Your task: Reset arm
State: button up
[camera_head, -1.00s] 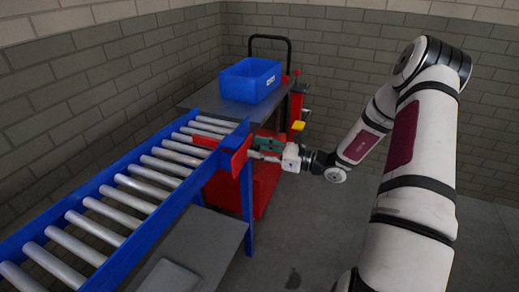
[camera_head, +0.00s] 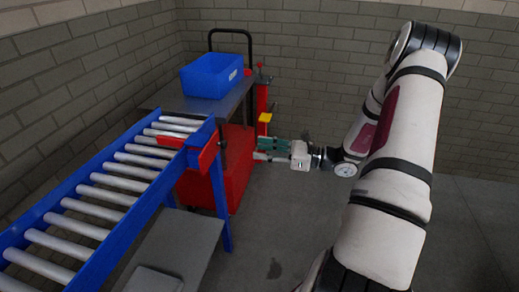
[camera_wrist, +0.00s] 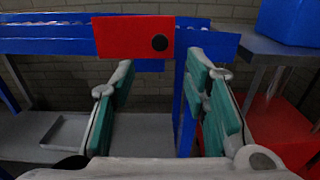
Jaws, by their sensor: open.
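My gripper (camera_head: 272,147) is at the end of my outstretched arm, to the right of the roller conveyor's end. In the wrist view its two green-padded fingers (camera_wrist: 168,105) are spread apart with nothing between them. A red plate (camera_wrist: 133,38) with a dark round spot, on the conveyor's blue frame, lies ahead of the fingers. The same red plate (camera_head: 207,150) shows in the head view, to the left of my gripper and apart from it.
The roller conveyor (camera_head: 100,192) with its blue rails fills the left. A blue bin (camera_head: 211,76) stands on a grey table behind its end. A red cabinet (camera_head: 235,175) is below. Grey brick walls close the back. The floor at right is clear.

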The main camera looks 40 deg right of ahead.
dwell(0.4)
jog(key=s+a+r+n+g+y, duration=0.2)
jog(key=a+r+n+g, duration=0.55)
jog(key=a, duration=0.45)
jog(key=s+a+r+n+g+h, duration=0.3)
jog(key=s+a+r+n+g, duration=0.1)
jog(key=s+a+n, duration=0.35)
jog(key=s+a+r+n+g+h, duration=0.35)
jog(key=s+a+n, duration=0.25)
jog(key=s, duration=0.2)
jog(key=s+d+r+n+t+h, duration=0.25)
jog(key=s+n+h, duration=0.4)
jog(key=s, duration=0.45)
notch_tip(320, 180, up, 14)
jog(key=d+t+p, duration=0.1)
jog(key=t+p, duration=0.1)
jog(key=p, duration=1)
jog(key=shift+n+p, duration=0.3)
jog(key=shift+n, duration=0.15)
jog(key=shift+t, duration=0.25)
